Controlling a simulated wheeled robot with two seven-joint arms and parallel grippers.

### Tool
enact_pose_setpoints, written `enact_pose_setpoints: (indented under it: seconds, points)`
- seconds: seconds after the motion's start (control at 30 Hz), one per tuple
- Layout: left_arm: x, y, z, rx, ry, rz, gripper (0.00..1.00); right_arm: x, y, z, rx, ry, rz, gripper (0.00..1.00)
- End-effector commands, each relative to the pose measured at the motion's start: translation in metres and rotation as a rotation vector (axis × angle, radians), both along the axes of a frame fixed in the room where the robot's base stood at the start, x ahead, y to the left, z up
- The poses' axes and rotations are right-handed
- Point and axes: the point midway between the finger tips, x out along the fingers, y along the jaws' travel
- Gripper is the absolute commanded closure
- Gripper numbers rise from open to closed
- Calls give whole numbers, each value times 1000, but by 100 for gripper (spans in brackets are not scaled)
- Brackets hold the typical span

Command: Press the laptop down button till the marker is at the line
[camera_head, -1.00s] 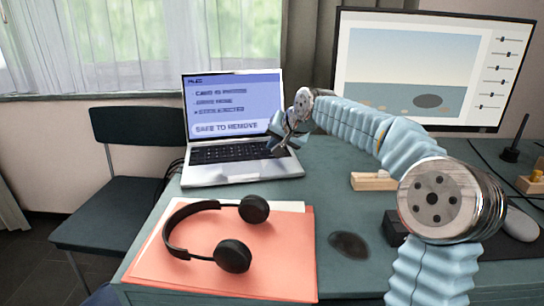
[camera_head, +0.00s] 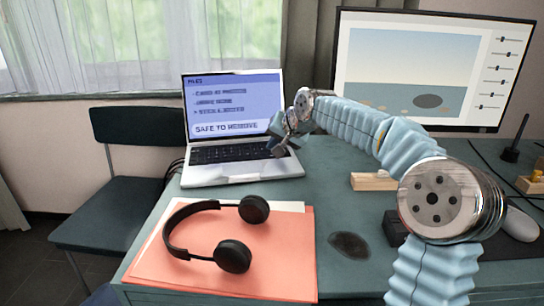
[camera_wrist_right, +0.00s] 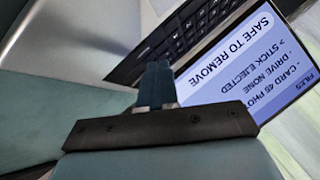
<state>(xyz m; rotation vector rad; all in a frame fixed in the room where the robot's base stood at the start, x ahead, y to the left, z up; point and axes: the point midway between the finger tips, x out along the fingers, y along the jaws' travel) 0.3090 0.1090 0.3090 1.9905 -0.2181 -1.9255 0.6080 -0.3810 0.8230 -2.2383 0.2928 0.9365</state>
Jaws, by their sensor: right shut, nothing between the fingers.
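The open silver laptop (camera_head: 232,174) stands at the left of the desk. Its screen (camera_head: 235,103) is lit blue with several lines and a "SAFE TO REMOVE" bar. In the right wrist view the laptop screen (camera_wrist_right: 262,62) appears upside down, with the ">" marker at the line "STICK EJECTED". My right gripper (camera_head: 281,148) is shut and empty at the right end of the keyboard. In the right wrist view its closed blue fingers (camera_wrist_right: 157,72) point at the keyboard edge. The down button cannot be made out, and I cannot tell whether the fingertips touch a key. My left gripper is not in view.
Black headphones (camera_head: 233,256) lie on an orange folder (camera_head: 285,268) in front of the laptop. A monitor (camera_head: 428,118) stands behind my right arm. A wooden block (camera_head: 372,181), a dark oval pad (camera_head: 349,245) and a mouse (camera_head: 521,224) lie to the right.

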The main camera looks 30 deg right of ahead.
Motion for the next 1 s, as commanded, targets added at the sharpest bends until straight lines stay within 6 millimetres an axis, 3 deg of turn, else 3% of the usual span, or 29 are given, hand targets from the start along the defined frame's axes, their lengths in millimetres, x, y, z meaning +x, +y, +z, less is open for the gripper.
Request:
enact_pose_setpoints:
  seconds: [1.0]
  points:
    - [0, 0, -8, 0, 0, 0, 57, 0, 0, -10, 0, 0, 0, 100]
